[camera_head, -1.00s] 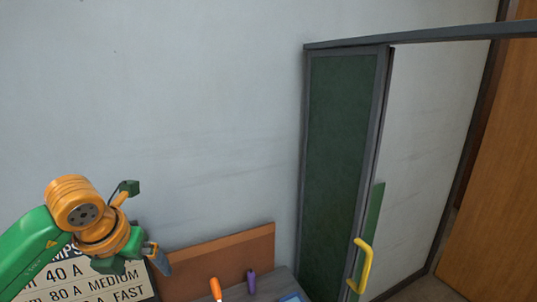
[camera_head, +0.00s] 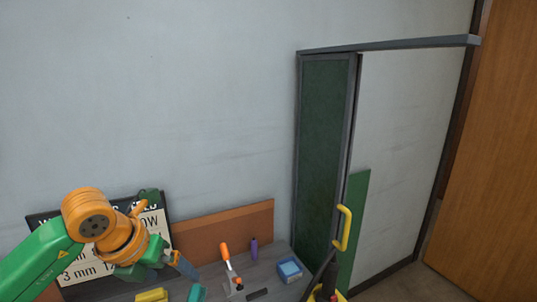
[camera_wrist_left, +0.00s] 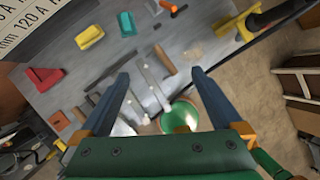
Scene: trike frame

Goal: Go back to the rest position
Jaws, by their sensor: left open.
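My left gripper (camera_head: 182,266) is at the lower left of the head view, in front of the wall and over the bench. In the left wrist view its two dark fingers (camera_wrist_left: 160,75) are spread apart with nothing held between them. The grey workbench (camera_wrist_left: 145,47) and floor show below and beyond the fingers. My right gripper is in neither view.
An orange-handled tool (camera_head: 226,252), purple item (camera_head: 254,248) and blue box (camera_head: 289,270) are on the bench. A yellow block (camera_wrist_left: 89,37) and several long tools lie near the fingers in the wrist view. A green-panelled frame (camera_head: 322,150) stands right.

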